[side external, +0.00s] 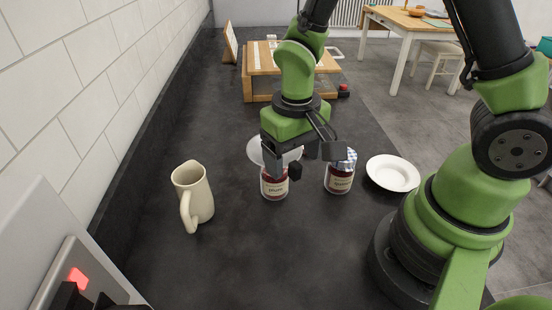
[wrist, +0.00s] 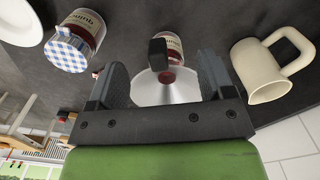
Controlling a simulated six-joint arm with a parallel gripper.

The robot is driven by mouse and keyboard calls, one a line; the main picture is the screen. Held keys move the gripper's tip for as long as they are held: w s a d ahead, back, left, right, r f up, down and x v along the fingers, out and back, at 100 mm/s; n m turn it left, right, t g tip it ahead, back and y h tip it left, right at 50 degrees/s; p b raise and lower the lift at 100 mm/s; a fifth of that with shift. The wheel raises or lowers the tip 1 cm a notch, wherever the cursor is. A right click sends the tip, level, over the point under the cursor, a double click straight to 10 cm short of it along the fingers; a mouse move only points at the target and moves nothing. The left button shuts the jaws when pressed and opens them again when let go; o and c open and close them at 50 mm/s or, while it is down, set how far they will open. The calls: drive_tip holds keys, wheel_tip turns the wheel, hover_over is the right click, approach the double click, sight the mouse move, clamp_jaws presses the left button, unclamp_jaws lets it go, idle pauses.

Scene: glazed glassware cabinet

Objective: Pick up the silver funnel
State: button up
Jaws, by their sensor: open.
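The silver funnel (wrist: 165,92) shows wide mouth up in the wrist view, between my two fingers, with dark red showing through its centre hole. In the side view the funnel (side external: 255,151) is partly hidden behind my gripper. It appears to sit on the mouth of a red jam jar (side external: 273,187), whose label also shows in the wrist view (wrist: 170,44). My gripper (side external: 300,163) is open and points down over the funnel and jar. In the wrist view the fingers (wrist: 164,78) stand on either side of the funnel; I cannot tell whether they touch it.
A second jam jar with a checked lid (side external: 340,175) stands close on the right, with a white plate (side external: 392,173) beyond it. A cream jug (side external: 193,195) stands at the left. A wooden stand (side external: 262,85) is at the back. The front counter is clear.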

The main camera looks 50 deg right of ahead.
drive_tip(key=shift+f, duration=2)
clamp_jaws()
